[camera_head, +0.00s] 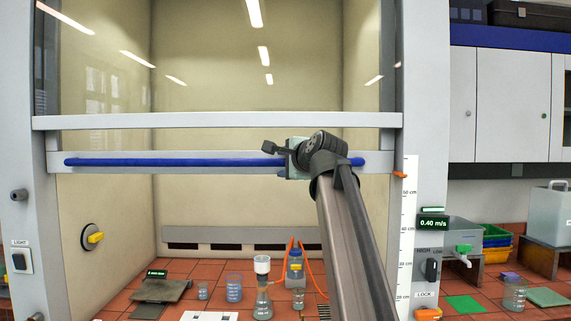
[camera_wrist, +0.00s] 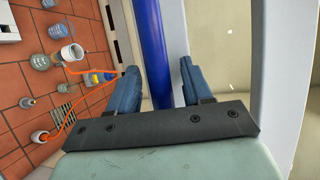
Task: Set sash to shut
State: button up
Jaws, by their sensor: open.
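The glass sash of the fume hood is raised, with its grey lower frame (camera_head: 110,166) across the hood opening. A blue handle bar (camera_head: 170,162) runs along that frame. My gripper (camera_head: 284,161) is at the bar, right of its middle. In the wrist view, my gripper (camera_wrist: 160,80) has two blue fingers apart, and the blue bar (camera_wrist: 153,45) passes into the space between them. Whether either finger touches the bar is unclear. An orange marker (camera_head: 400,174) sits on the height scale (camera_head: 405,230) near the bar's level.
A balance (camera_head: 158,289) stands at the left. My arm reaches up in front of the opening.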

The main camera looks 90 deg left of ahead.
grip_shut()
dwell(0.4)
